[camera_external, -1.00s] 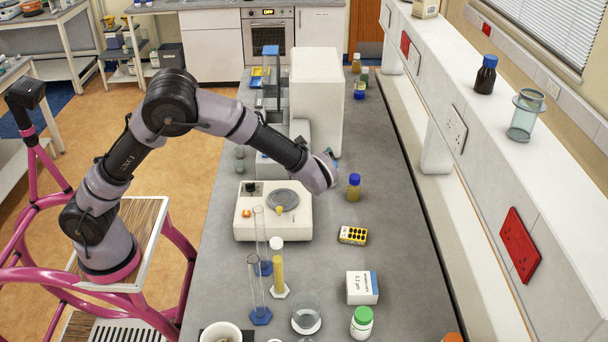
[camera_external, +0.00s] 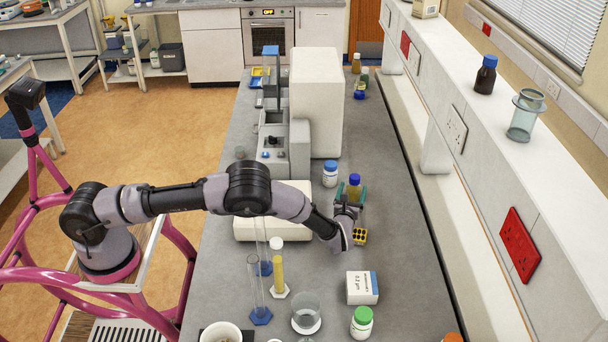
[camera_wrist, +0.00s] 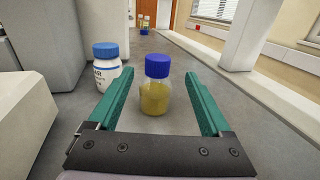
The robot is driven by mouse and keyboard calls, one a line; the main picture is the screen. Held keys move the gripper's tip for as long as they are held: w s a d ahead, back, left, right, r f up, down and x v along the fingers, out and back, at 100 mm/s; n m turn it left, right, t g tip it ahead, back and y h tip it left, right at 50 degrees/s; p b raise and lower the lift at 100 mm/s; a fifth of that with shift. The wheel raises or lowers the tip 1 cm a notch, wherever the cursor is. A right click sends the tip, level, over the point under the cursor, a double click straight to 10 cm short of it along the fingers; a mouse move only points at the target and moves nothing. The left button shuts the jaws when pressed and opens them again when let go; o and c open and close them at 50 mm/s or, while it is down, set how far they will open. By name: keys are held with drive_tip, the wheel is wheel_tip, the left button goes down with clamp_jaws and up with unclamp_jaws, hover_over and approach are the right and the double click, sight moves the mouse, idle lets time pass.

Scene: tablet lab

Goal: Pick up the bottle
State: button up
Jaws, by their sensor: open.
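A small clear bottle (camera_wrist: 155,95) with yellow-brown contents and a blue cap stands upright on the grey bench. In the wrist view it is centred between the green fingers of my gripper (camera_wrist: 157,88), with a gap on both sides. In the external view the bottle (camera_external: 354,187) shows with my gripper (camera_external: 350,194) around it, one finger to each side. My gripper is open and holds nothing. The external view does not show clearly how deep the bottle sits between the fingers.
A white blue-capped jar (camera_wrist: 107,68) stands left of the bottle, close to the left finger; it also shows in the external view (camera_external: 330,174). Bench right of the bottle is clear.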

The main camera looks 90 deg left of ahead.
sight(354, 182)
drive_tip(key=x, duration=0.6)
drive_tip(key=shift+s+a, duration=0.15)
drive_tip(key=shift+a, duration=0.05)
clamp_jaws()
